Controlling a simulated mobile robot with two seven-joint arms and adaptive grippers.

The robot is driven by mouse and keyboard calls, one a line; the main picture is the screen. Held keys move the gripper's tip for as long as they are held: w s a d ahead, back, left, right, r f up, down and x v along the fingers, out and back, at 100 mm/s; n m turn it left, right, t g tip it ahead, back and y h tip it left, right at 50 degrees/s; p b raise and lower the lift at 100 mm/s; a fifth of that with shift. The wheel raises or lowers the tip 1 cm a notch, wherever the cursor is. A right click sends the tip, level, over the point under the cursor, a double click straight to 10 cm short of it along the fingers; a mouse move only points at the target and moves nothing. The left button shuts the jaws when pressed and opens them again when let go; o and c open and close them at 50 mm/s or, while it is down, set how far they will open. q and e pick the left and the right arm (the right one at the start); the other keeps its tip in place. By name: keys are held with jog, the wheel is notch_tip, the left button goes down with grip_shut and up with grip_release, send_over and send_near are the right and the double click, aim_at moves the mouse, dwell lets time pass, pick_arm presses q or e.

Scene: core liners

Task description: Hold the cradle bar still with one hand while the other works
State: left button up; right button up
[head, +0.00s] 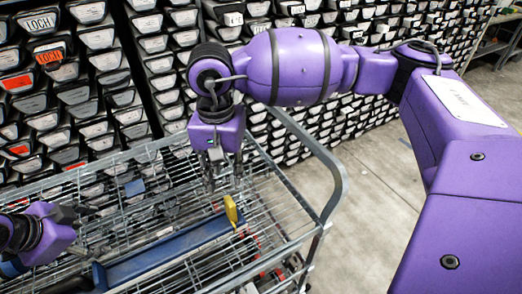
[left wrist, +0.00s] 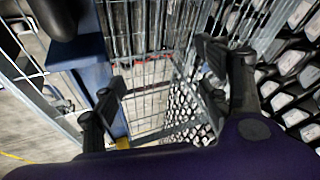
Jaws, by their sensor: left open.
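The cradle bar (head: 175,244), a long blue bar, lies slantwise on the wire cart in the head view. A blue length of it shows left of the fingers in the left wrist view (left wrist: 92,75). A yellow piece (head: 231,210) stands at the bar's far right end. My right gripper (head: 224,180) points down just above the yellow piece, its fingers apart; I cannot tell whether they touch it. My left gripper (head: 75,230) is at the lower left, short of the bar's near end. Its fingers are open and empty in the left wrist view (left wrist: 168,95).
The cart's wire deck (head: 270,200) and raised tube handle (head: 335,175) lie around and right of the bar. Racks of core boxes (head: 75,95) fill the back. Bare concrete floor (head: 370,190) is open to the right of the cart.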

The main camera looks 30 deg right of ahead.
aim_at(148, 259)
pick_arm(q)
jog(key=s+d+m+g, duration=0.1)
jog(key=s, duration=0.1)
jog(key=s+d+g, duration=0.1)
jog(key=s+d, duration=0.1)
jog(key=s+d+m+g, duration=0.1)
jog(key=s+d+g, duration=0.1)
jog(key=s, duration=0.1)
jog(key=shift+d+r+m+h, duration=0.15)
jog(key=shift+r+m+h, duration=0.15)
jog(key=shift+h, duration=0.1)
jog(key=x, duration=0.6)
jog(key=shift+s+d+f, duration=0.1)
jog(key=shift+s+f, duration=0.2)
jog(key=shift+s, duration=0.05)
jog(key=shift+x, duration=0.75)
jog(key=shift+c, duration=0.4)
grip_shut()
